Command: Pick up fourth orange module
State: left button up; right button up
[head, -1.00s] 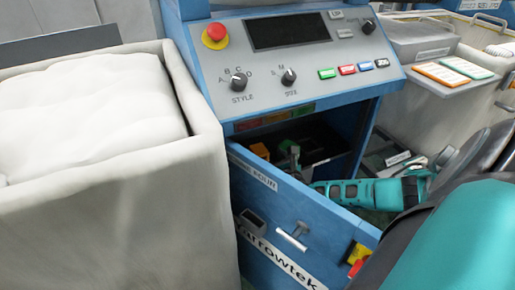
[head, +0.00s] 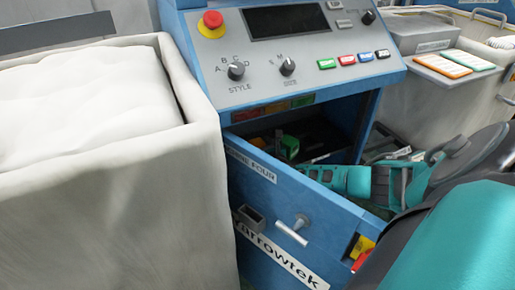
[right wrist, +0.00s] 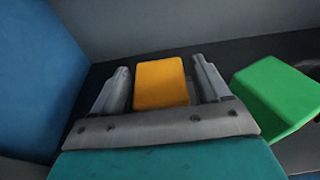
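An orange module (right wrist: 161,84) lies between the two grey fingers of my right gripper (right wrist: 161,66) in the right wrist view. The fingers are apart, one on each side of it, with a visible gap on the left; contact on the right is unclear. A green module (right wrist: 275,92) lies to the right, outside the fingers. In the head view a green module (head: 289,147) shows inside the open blue drawer (head: 285,195). My right arm reaches into this drawer from the right, and its fingers are mostly hidden by the drawer front. My left gripper is not seen.
The drawer sits under a blue machine with a grey control panel (head: 290,58) and a red stop button (head: 212,20). A large pale bin (head: 100,200) with white contents stands close on the left. A shelf with orange and teal cards (head: 442,65) is at the right.

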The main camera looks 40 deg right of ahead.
jog(key=c, duration=0.9)
jog(key=shift+c, duration=0.2)
jog(key=shift+r, duration=0.1)
